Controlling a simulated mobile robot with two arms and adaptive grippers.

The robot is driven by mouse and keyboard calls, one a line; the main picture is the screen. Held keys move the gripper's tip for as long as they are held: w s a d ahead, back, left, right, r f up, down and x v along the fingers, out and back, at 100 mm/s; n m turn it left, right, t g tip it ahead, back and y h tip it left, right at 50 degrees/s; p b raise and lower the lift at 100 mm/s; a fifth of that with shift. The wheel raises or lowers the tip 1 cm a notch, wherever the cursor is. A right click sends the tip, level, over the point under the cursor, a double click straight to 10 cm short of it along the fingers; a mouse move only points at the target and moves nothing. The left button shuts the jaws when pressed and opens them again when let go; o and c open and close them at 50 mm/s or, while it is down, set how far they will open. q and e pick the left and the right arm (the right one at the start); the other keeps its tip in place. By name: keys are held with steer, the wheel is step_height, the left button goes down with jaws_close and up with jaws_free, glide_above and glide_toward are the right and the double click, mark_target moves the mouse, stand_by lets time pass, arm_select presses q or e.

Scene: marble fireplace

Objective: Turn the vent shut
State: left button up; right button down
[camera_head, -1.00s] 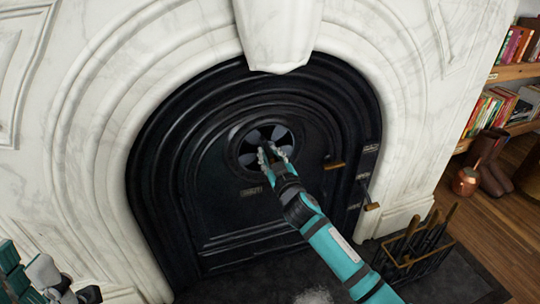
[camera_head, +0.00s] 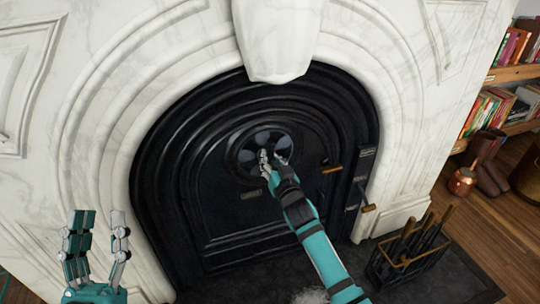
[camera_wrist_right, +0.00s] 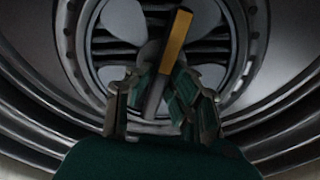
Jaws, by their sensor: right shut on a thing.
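The round vent (camera_head: 262,138) sits in the upper middle of the black arched fireplace door. It has a ring-shaped rim and pale grey petal-shaped areas, which also show in the right wrist view (camera_wrist_right: 124,20). A lever with a brass tip (camera_wrist_right: 176,40) crosses the vent in that view. My right gripper (camera_head: 272,160) is at the vent, with its fingers (camera_wrist_right: 160,100) closed around the lever's grey lower part. The fingers and wrist hide the vent's lower part. My left gripper (camera_head: 97,235) is open and empty at the lower left, fingers pointing up.
Brass-tipped handles (camera_head: 332,169) and (camera_head: 367,208) stick out at the door's right side. A black rack of fire tools (camera_head: 408,258) stands on the dark hearth at the right. White marble (camera_head: 105,120) surrounds the door. A bookshelf (camera_head: 515,73) is at far right.

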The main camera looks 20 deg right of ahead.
steer(key=shift+m+p, duration=0.65)
steer(key=shift+m, duration=0.15)
arm_select(q)
steer(key=w+f+g+y, duration=0.1)
steer(key=w+f+g, duration=0.2)
steer(key=f+g, duration=0.2)
steer(key=shift+w+f+y, duration=0.2)
steer(key=shift+f+y, duration=0.2)
steer(key=shift+f, duration=0.55)
arm_select(e)
steer(key=c, duration=1.3)
jaws_free()
steer(key=shift+d, duration=0.1)
steer(key=shift+o, duration=0.2)
steer(key=s, duration=1.2)
steer(key=shift+d, duration=0.2)
